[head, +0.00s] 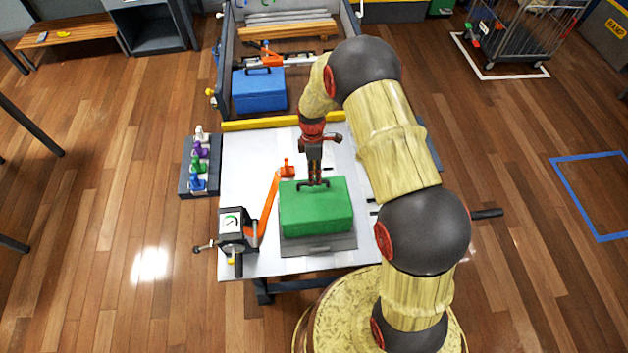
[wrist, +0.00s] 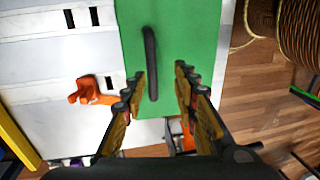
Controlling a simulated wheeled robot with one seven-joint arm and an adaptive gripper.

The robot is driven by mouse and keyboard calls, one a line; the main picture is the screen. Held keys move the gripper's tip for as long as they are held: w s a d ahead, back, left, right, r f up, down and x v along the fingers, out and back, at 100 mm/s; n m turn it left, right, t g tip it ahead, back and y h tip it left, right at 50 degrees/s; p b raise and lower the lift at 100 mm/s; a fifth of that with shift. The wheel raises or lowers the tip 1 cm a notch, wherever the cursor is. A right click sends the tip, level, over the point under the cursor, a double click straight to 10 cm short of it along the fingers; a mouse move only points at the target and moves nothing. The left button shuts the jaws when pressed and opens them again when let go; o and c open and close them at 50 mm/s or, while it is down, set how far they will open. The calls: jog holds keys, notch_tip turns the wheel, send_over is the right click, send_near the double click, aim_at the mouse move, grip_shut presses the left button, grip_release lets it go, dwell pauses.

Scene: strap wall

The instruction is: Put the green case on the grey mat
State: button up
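The green case (head: 316,210) sits upright over the grey mat (head: 320,246) on the pale table; the mat's front strip shows, and the case covers the rest. In the wrist view the case (wrist: 185,40) has a dark handle (wrist: 151,65) on its top. My gripper (head: 316,183) points down at the handle. In the wrist view its fingers (wrist: 160,80) are apart, with the handle between them, nearer the left finger. I see no grip on the handle.
An orange strap (head: 269,205) runs beside the case from a ratchet box (head: 232,222) at the table's left edge. A blue case (head: 258,90) stands in a grey-walled bay behind a yellow bar (head: 270,123). A rack of coloured pieces (head: 199,165) is at the left. Table left of the strap is clear.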

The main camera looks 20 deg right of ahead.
jog(key=s+r+m+t+p, duration=0.15)
jog(key=s+r+m, duration=0.25)
jog(key=r, duration=1.3)
jog(key=s+r+m+t, duration=0.2)
jog(key=s+r+m, duration=0.1)
jog(key=r, duration=1.3)
jog(key=s+r+m+t, duration=0.2)
jog(key=s+r+m, duration=0.2)
jog(key=s, duration=0.5)
jog(key=s+r+m+t, duration=0.2)
jog(key=s+r+m, duration=0.2)
jog(key=s, duration=0.6)
jog(key=shift+a+r+m, duration=0.15)
jog(key=shift+r+m, duration=0.25)
jog(key=shift+r, duration=0.3)
jog(key=shift+f+b, duration=0.15)
jog(key=shift+b, duration=0.2)
